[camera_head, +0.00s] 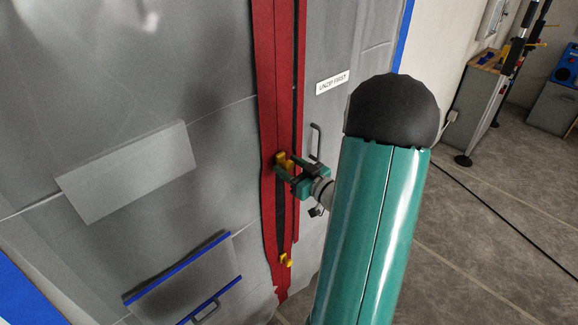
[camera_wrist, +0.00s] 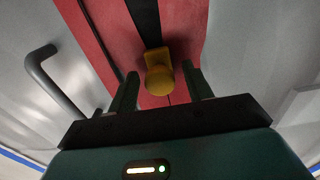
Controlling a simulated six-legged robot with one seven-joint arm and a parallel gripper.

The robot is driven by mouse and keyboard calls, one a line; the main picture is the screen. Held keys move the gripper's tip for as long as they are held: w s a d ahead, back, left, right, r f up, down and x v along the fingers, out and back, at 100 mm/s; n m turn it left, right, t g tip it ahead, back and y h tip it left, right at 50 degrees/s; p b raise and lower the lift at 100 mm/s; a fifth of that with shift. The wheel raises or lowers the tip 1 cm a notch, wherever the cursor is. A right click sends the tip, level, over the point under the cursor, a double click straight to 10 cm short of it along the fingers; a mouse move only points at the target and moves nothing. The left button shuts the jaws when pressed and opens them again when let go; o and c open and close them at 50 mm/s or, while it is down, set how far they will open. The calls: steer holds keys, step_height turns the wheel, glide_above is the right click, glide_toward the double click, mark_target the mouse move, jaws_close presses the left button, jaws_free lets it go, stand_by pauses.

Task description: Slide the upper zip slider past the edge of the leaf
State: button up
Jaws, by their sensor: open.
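The upper zip slider (camera_head: 282,158) is yellow and sits on the red zip strip (camera_head: 265,90) in the head view. The slider also shows in the wrist view (camera_wrist: 158,76), between my finger tips. My gripper (camera_head: 286,170) is open around it, with one finger on each side; in the wrist view the gripper (camera_wrist: 161,88) shows small gaps, and I cannot tell whether it touches. A second, lower yellow slider (camera_head: 286,261) sits further down the strip. Between the sliders the zip shows a dark gap (camera_head: 281,215). Which edge is the leaf's is not clear.
A dark bar handle (camera_head: 316,140) stands out just right of the zip, close to my gripper; it also shows in the wrist view (camera_wrist: 55,85). A sign reading "UNZIP FIRST" (camera_head: 333,83) is above it. Grey sheeting (camera_head: 215,60) spreads left. Open floor lies right.

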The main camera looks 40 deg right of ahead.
steer(key=shift+w, duration=0.25)
jaws_close()
steer(key=shift+r, duration=0.1)
